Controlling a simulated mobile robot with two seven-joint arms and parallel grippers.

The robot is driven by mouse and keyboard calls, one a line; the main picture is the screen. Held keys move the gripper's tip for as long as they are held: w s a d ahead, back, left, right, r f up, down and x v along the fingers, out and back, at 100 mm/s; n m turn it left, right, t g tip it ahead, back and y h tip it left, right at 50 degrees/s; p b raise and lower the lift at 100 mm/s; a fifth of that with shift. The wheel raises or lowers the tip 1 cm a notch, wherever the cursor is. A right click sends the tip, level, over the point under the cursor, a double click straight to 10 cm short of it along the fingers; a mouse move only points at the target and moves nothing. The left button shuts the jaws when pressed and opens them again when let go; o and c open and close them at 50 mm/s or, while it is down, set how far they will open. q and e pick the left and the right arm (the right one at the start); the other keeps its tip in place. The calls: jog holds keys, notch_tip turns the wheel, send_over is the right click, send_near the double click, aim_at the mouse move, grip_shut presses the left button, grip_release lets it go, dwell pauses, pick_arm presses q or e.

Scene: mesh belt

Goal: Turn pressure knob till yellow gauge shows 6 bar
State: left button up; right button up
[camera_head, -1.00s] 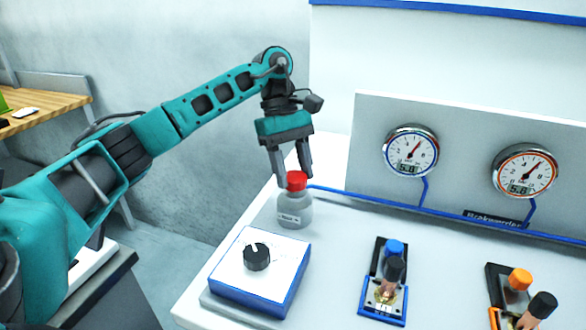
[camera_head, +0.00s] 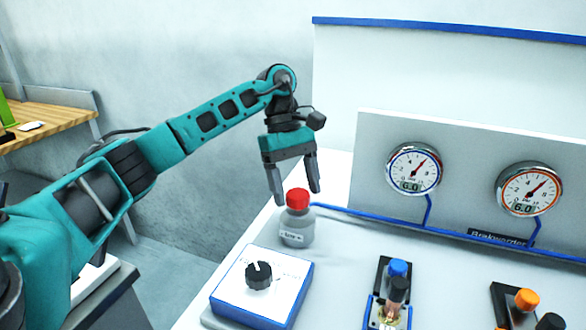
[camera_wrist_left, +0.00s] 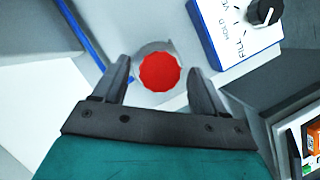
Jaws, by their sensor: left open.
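A red cap-like knob (camera_head: 297,199) tops a grey bottle-shaped body (camera_head: 296,230) near the bench's left edge. My left gripper (camera_head: 297,198) is open, its fingers pointing down on either side of the red knob. In the left wrist view the round red knob (camera_wrist_left: 160,72) lies between the spread fingers, with a gap on each side. An orange-rimmed gauge (camera_head: 529,189) on the panel reads 6.0 on its digital display. No gauge has a clearly yellow rim. A blue-rimmed gauge (camera_head: 413,169) to its left also reads 6.0. My right gripper is not in view.
A blue and white box with a black selector knob (camera_head: 259,275) stands in front of the bottle. A blue-capped fitting (camera_head: 398,268) and an orange-capped fitting (camera_head: 527,299) stand to the right. A blue line runs along the panel's foot.

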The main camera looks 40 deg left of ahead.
pick_arm(q)
jog(key=p+v, duration=0.2)
jog(key=v, duration=1)
jog(key=shift+a+r+p, duration=0.15)
jog(key=shift+r+p, duration=0.15)
jog(key=shift+p, duration=0.05)
jog(key=shift+f, duration=0.1)
